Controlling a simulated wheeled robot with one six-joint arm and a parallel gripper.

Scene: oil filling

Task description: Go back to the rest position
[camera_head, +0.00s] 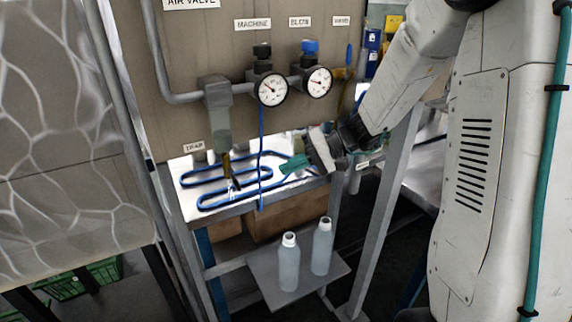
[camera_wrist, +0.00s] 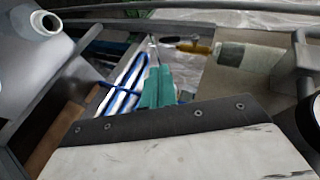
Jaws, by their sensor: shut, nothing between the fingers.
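My gripper (camera_head: 294,164) is in front of the panel in the head view, beside the white shelf top with the blue hose. Its teal fingers point left and are shut, with nothing between them. In the wrist view the teal fingers (camera_wrist: 158,87) lie together over the blue hose and the white surface. My arm reaches in from the right of the head view.
Two bottles (camera_head: 289,262) (camera_head: 322,246) stand on a low grey shelf (camera_head: 262,270) below my gripper. Two gauges (camera_head: 272,90) (camera_head: 318,82) are on the panel above. A blue hose (camera_head: 208,203) lies coiled on the white surface. A grey post (camera_head: 388,205) stands right of the bottles.

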